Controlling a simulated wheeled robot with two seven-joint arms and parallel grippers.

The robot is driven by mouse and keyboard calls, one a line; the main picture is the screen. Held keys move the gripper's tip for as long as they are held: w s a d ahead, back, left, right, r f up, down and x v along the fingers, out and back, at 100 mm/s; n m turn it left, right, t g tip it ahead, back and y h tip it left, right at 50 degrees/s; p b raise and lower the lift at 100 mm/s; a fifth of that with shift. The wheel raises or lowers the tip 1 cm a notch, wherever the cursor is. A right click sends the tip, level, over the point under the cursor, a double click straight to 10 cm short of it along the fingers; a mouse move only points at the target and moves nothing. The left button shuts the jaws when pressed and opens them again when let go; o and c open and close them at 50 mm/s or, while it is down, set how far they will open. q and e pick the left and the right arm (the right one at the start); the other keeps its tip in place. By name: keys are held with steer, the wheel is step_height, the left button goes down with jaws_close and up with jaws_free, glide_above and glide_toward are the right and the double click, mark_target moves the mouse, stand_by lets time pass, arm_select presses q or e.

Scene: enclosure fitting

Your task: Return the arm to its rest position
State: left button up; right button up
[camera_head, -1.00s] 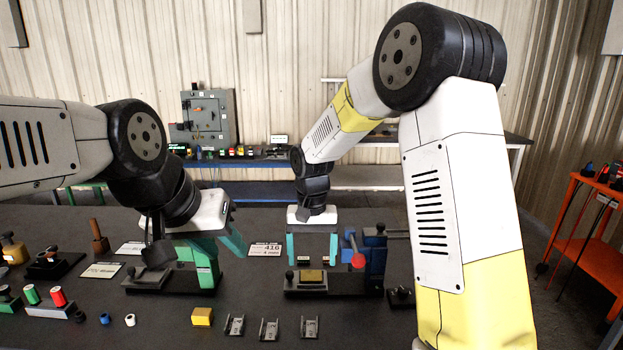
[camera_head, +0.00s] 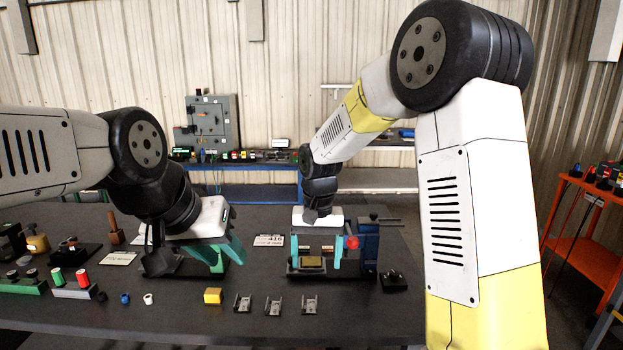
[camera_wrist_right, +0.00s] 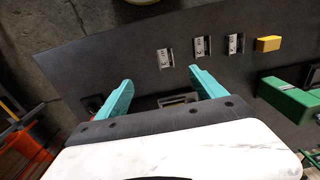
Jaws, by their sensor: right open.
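My right gripper (camera_head: 317,262) is on the far side of the table, at the small vise (camera_head: 312,266) with the blue block and red knob. Its two teal fingers are spread wide with nothing between them. My left gripper (camera_head: 226,258) hangs over the table left of the vise, teal fingers pointing down. Its arm and a dark fixture crowd it, so I cannot tell its opening.
A yellow block (camera_head: 213,296) and several small metal clips (camera_head: 273,306) lie near the front edge. Red and green cylinders (camera_head: 81,278) stand at left. A black fixture (camera_head: 394,281) stands right of the vise. An orange cart (camera_head: 575,245) is beyond the table.

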steer(key=s+d+r+t+y, duration=0.1)
steer(key=s+d+r+t, duration=0.2)
steer(key=s+d+r, duration=0.3)
steer(key=s+d+r+t+y, duration=0.1)
steer(key=s+d+r+t, duration=0.2)
steer(key=s+d+r, duration=0.4)
steer(key=s+r, duration=0.1)
steer(key=s, duration=0.5)
steer(key=shift+r+n, duration=0.2)
steer(key=shift+n, duration=0.1)
